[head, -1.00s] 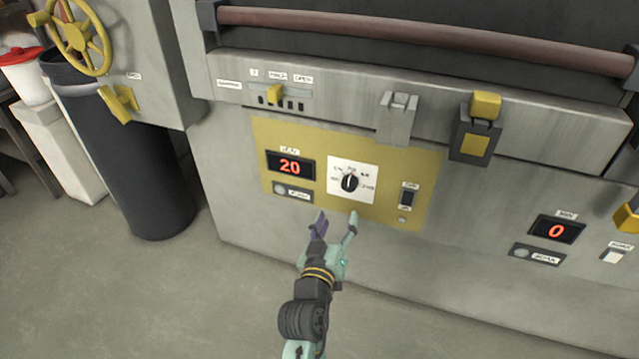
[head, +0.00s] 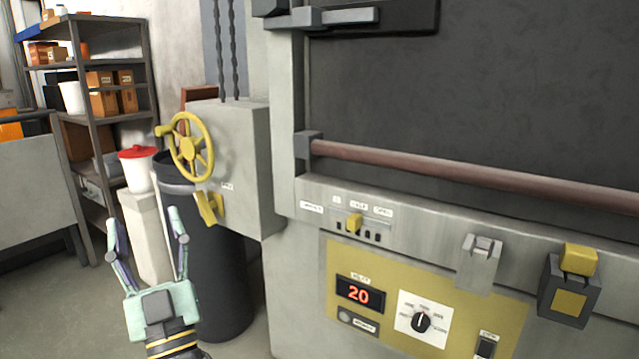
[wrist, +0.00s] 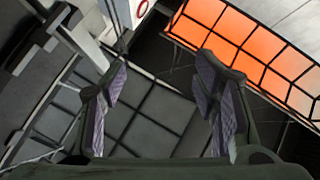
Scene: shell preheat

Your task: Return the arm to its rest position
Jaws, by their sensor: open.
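My gripper (head: 148,240) is open and empty in the lower left of the head view, its two fingers pointing up. It appears in front of the dark bin and the pale stand, touching nothing that I can see. In the wrist view my gripper (wrist: 165,85) also shows its two fingers spread apart with nothing between them. My arm runs down out of the bottom of the head view.
The furnace front with its yellow panel (head: 385,335), display reading 20 (head: 360,294) and knob (head: 421,322) fills the right. A yellow handwheel (head: 189,147), a dark bin (head: 225,290), a red-lidded container (head: 139,170) and a shelf rack (head: 92,130) are left. An orange glowing grid (wrist: 245,45) shows in the wrist view.

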